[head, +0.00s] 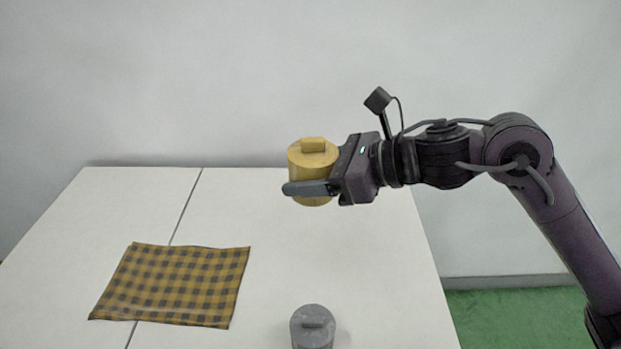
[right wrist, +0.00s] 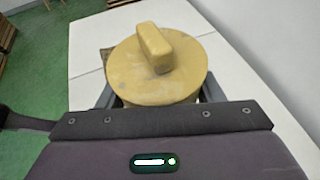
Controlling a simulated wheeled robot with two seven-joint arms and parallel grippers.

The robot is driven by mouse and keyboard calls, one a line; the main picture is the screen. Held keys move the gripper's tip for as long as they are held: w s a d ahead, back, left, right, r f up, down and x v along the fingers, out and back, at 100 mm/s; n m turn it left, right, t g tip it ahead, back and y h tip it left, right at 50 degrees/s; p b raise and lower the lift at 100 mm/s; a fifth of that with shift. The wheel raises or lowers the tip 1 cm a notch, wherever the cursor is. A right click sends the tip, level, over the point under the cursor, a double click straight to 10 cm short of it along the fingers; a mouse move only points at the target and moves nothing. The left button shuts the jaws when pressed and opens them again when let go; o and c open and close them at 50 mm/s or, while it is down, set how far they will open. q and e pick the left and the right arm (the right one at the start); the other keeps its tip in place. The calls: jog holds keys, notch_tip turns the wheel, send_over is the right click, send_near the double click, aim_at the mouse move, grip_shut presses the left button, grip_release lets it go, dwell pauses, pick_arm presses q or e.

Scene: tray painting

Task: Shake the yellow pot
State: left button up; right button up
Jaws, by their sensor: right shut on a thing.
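The yellow pot (head: 313,158) is a short round pot with a block-shaped knob on its lid. My right gripper (head: 312,188) is shut around its side and holds it upright, seemingly above the white table. In the right wrist view the yellow pot (right wrist: 158,75) sits between the two fingers (right wrist: 158,95), its lid and knob facing the camera. The far finger is hidden behind the pot in the head view. My left gripper is in neither view.
The white table (head: 240,215) has a seam on its left part. A yellow and dark checked cloth (head: 175,285) lies flat at the left. A grey lidded pot (head: 312,328) stands at the front edge of the view. The middle is clear.

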aim_at(311, 138)
jog(key=shift+r+p, duration=1.8)
jog(key=shift+r, duration=1.75)
